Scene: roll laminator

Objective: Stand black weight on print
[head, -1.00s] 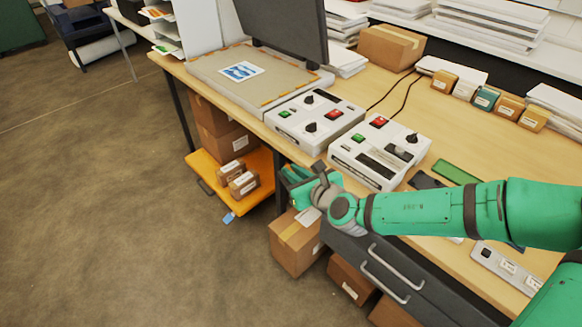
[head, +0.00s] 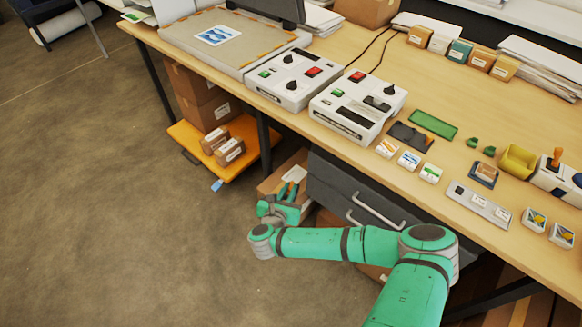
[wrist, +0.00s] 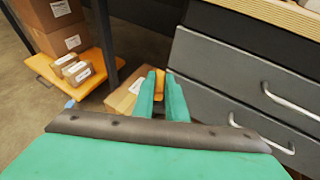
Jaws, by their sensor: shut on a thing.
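The print (head: 218,36), white with blue shapes, lies flat on the grey board (head: 178,32) at the far left of the table. My gripper (head: 289,188) is low in front of the table, beside the drawer unit and above a cardboard box, well away from the print. In the wrist view its two green fingers (wrist: 160,90) point forward with a narrow gap. An orange strip shows between them; I cannot tell whether it is held or part of the box behind. The fingers hold something I cannot make out. I cannot identify the black weight in any view.
Two white control boxes (head: 292,79) (head: 357,107) stand along the table's front edge. Drawers with bar handles (head: 375,209) are right of my gripper. An orange shelf (head: 191,139) with small boxes is to the left. The cardboard box (wrist: 123,97) is below the fingers.

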